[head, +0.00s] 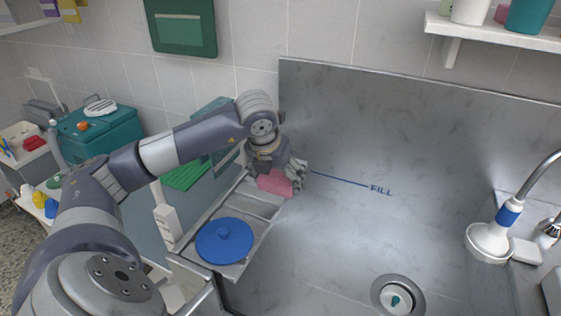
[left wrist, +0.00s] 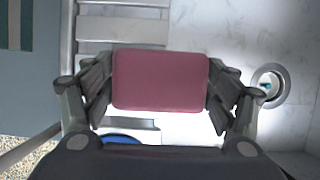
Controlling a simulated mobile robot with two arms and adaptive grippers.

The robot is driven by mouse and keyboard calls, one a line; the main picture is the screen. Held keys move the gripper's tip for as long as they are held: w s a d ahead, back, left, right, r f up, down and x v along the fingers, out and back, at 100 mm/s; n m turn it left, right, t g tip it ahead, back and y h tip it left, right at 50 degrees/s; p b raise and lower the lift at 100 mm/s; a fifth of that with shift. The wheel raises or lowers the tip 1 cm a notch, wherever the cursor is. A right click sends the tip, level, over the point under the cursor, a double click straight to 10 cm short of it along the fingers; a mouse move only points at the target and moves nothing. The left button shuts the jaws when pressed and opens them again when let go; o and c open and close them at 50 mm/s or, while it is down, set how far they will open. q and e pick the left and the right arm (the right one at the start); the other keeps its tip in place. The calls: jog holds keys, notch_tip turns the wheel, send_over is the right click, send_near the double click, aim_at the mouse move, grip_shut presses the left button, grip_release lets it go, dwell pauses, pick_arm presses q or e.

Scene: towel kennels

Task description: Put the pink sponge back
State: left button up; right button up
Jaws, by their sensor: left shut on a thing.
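The pink sponge (head: 274,183) is in the head view at the far end of a grey slatted rack (head: 262,205) along the left side of the metal sink. My left gripper (head: 294,176) is shut on it. In the left wrist view the pink sponge (left wrist: 160,80) sits between the two fingers (left wrist: 160,92), one on each side. The rack shows behind it there; I cannot tell whether the sponge touches the rack. My right gripper is not in view.
A blue round lid (head: 224,241) lies on the near end of the rack. The sink basin (head: 340,230) is bare around its drain (head: 398,296). A shower head (head: 490,242) stands at the right. A teal box (head: 100,130) is at the left.

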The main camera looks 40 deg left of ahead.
pick_arm(q)
jog(key=w+a, duration=0.3)
jog(key=w+a+f+p, duration=0.1)
jog(key=w+a, duration=0.2)
jog(key=w, duration=0.1)
jog(key=w+a, duration=0.3)
jog(key=shift+w+a+f+p, duration=0.15)
jog(key=shift+a+f+p, duration=0.1)
jog(key=shift+p, duration=0.15)
notch_tip(320, 180, down, 4)
jog(key=b, duration=0.3)
jog(key=shift+r, duration=0.25)
jog(key=shift+a, duration=0.1)
jog(key=shift+f, duration=0.1)
jog(key=o, duration=1)
jog(key=shift+c, duration=0.2)
